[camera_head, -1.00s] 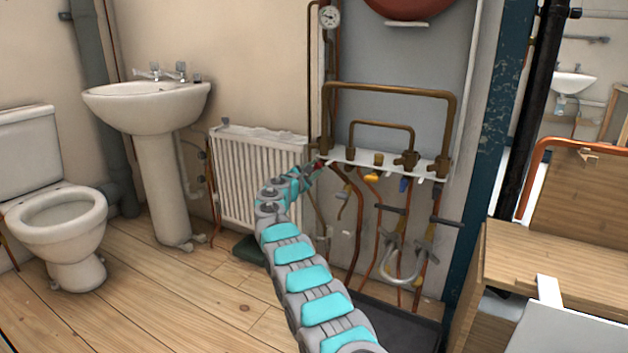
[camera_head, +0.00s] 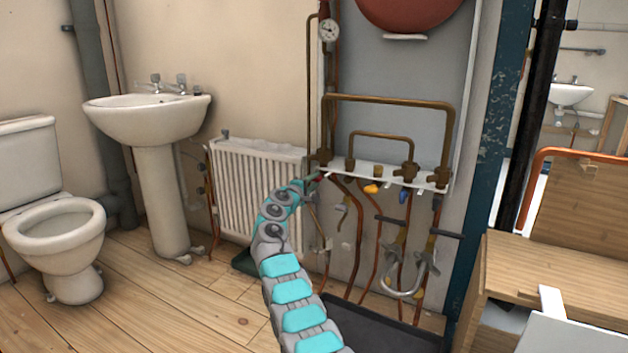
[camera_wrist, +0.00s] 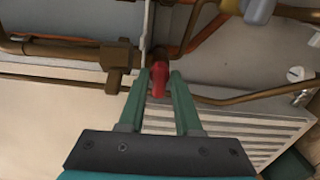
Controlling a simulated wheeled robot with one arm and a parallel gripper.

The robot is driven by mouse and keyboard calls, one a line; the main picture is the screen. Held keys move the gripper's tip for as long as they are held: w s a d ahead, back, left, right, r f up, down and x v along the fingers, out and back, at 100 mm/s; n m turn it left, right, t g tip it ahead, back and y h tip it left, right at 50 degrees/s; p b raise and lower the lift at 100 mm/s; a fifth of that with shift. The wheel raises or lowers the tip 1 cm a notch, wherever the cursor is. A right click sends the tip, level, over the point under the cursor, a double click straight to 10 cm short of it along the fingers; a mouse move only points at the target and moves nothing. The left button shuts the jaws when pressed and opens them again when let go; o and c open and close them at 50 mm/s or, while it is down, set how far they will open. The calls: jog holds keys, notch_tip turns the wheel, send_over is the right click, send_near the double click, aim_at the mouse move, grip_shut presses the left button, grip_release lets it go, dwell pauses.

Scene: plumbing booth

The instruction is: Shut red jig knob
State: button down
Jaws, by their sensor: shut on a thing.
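The red jig knob (camera_wrist: 159,80) shows in the wrist view between the two green fingers of my gripper (camera_wrist: 159,76). The fingers are shut on its sides. It sits at a brass fitting (camera_wrist: 119,57) on the pipework. In the head view my gripper (camera_head: 314,177) reaches the left end of the white jig board (camera_head: 372,174).
A yellow knob (camera_head: 372,188) and a blue knob (camera_head: 404,196) hang under the board to the right. Copper pipes rise behind and above. A radiator (camera_head: 255,185) stands close to the left; a black tray (camera_head: 385,325) lies below.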

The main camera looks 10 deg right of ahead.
jog(key=shift+m, duration=0.3)
jog(key=c, duration=0.8)
grip_release()
